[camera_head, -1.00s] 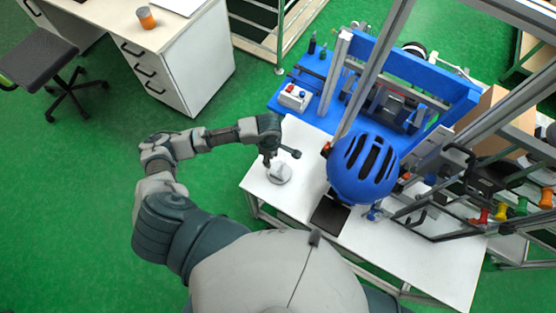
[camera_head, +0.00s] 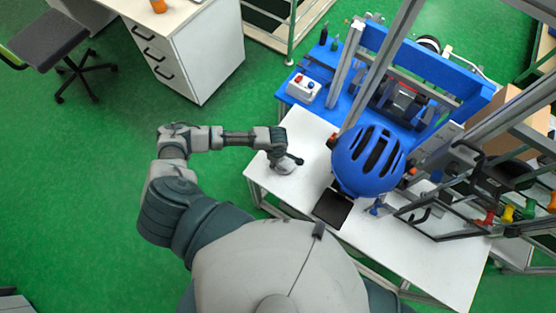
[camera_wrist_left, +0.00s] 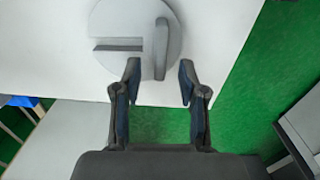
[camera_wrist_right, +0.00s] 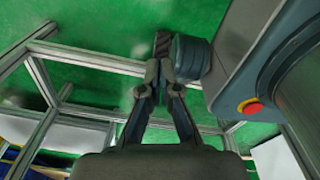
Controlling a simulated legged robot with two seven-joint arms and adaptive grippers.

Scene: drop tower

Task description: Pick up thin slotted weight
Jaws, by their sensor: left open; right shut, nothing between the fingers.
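The slotted weight (camera_wrist_left: 118,27) is a light grey disc with a straight slot and a raised narrow bar. It lies on the white table (camera_wrist_left: 215,35). In the head view the weight (camera_head: 285,168) is partly hidden under my left gripper (camera_head: 283,160). In the left wrist view my left gripper (camera_wrist_left: 158,75) is open, its fingertips at the disc's near edge, one on each side of the near end of the bar. I cannot tell whether they touch it. My right gripper (camera_wrist_right: 160,72) is shut and empty, away from the weight, and not visible in the head view.
A blue helmet (camera_head: 367,160) and a black plate (camera_head: 332,208) are right of the weight. A blue base (camera_head: 312,115) with a button box (camera_head: 303,89) stands behind. Metal frame posts (camera_head: 385,62) rise at right. Table frame bars (camera_wrist_right: 90,58) are near my right gripper.

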